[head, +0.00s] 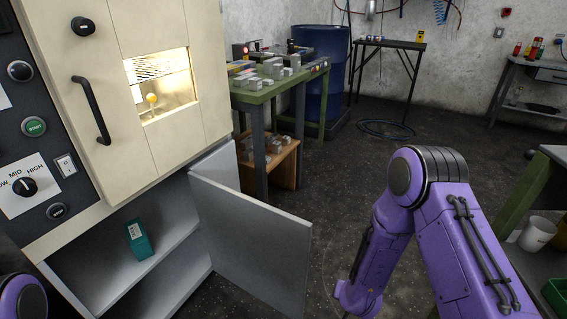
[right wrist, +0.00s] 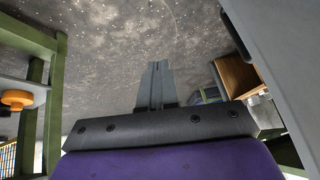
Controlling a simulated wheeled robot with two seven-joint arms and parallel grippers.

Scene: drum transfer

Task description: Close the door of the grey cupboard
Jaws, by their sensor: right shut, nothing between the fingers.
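The grey cupboard (head: 180,262) stands at the lower left in the head view, under a cream cabinet. Its grey door (head: 252,240) is swung wide open, pointing out toward the right front. A teal box (head: 139,240) stands inside on the shelf. My right arm comes in from the right, and its forearm hangs down to the right of the door, apart from it in the picture. My right gripper (right wrist: 156,85) shows in the right wrist view with its fingers together and empty. A pale grey panel, probably the door, fills the right edge there. My left gripper is out of view.
The cream cabinet (head: 150,95) has a black handle and a lit window. A green table (head: 265,95) with metal blocks stands behind the door, a blue drum (head: 320,65) beyond. A green-framed bench (head: 540,185) is at the right. Dark floor is clear in the middle.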

